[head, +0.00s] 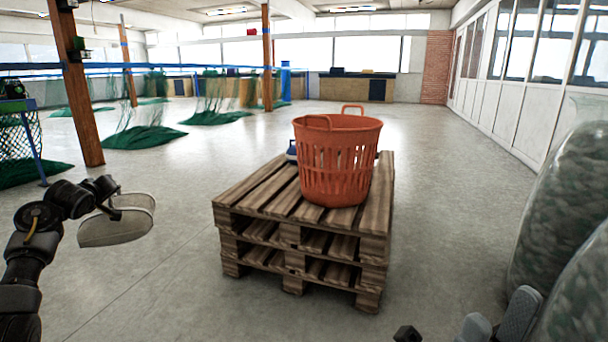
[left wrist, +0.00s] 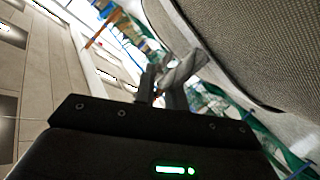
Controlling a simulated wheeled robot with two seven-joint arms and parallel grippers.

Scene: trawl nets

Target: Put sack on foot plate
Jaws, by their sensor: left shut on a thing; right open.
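My left gripper (head: 112,208) is shut on a pale grey, rounded thing (head: 112,230) at the left, held above the floor. In the left wrist view its woven, cloth-like surface (left wrist: 265,45) fills the upper right, beside the fingers (left wrist: 172,82). I cannot tell whether it is the sack. Two large see-through sacks or bags with grey-green lumps stand at the right edge, one farther back (head: 565,205) and one nearer (head: 582,295). I cannot make out a foot plate.
A stack of wooden pallets (head: 255,197) stands in the middle, with an orange slotted basket (head: 337,165) on it. A blue thing (head: 291,150) is partly hidden behind the basket. Wooden posts (head: 75,90) and green nets (head: 145,137) are at the left.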

